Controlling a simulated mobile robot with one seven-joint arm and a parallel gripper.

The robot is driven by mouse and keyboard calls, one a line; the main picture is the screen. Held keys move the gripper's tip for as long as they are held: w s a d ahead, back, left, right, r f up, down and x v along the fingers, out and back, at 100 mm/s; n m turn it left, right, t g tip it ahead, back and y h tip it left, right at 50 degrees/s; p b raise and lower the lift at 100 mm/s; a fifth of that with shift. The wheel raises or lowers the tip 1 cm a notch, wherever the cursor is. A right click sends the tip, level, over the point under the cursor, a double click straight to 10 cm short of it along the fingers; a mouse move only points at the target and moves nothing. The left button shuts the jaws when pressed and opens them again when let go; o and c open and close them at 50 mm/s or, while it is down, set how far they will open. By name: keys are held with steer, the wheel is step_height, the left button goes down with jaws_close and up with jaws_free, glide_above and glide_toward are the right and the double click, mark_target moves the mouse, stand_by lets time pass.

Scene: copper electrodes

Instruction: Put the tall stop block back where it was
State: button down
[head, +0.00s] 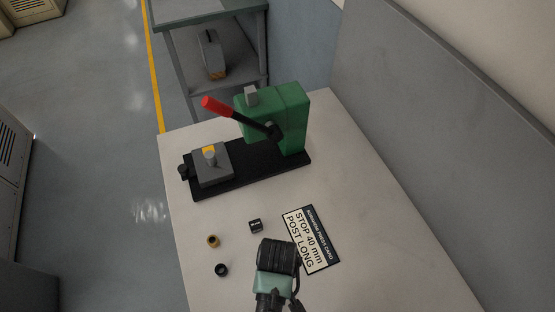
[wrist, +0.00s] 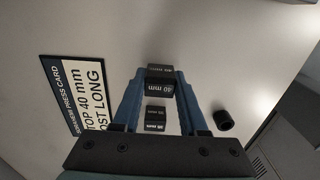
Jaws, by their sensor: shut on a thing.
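In the wrist view my gripper (wrist: 160,78) is shut on a dark block (wrist: 160,85) with pale "mm" lettering, whose first digit I cannot read surely. A smaller dark block (wrist: 154,114) with a white marking shows between the fingers, below the held one in the picture; it appears to stand on the table. It also shows in the head view (head: 255,225), just left of my wrist. The held block and my fingertips are hidden in the head view behind my wrist.
The green press (head: 290,115) with its red-tipped lever stands on a black base (head: 250,178) with a grey fixture (head: 213,170). The press card (head: 312,240) reads "STOP 40 mm POST LONG". A brass ring (head: 213,241) and a dark ring (head: 221,270) lie near the left edge.

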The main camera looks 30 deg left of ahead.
steer(key=shift+f, duration=0.4)
steer(key=shift+f, duration=0.1)
steer(key=shift+c, duration=2.2)
jaws_free()
step_height(320, 180, up, 12)
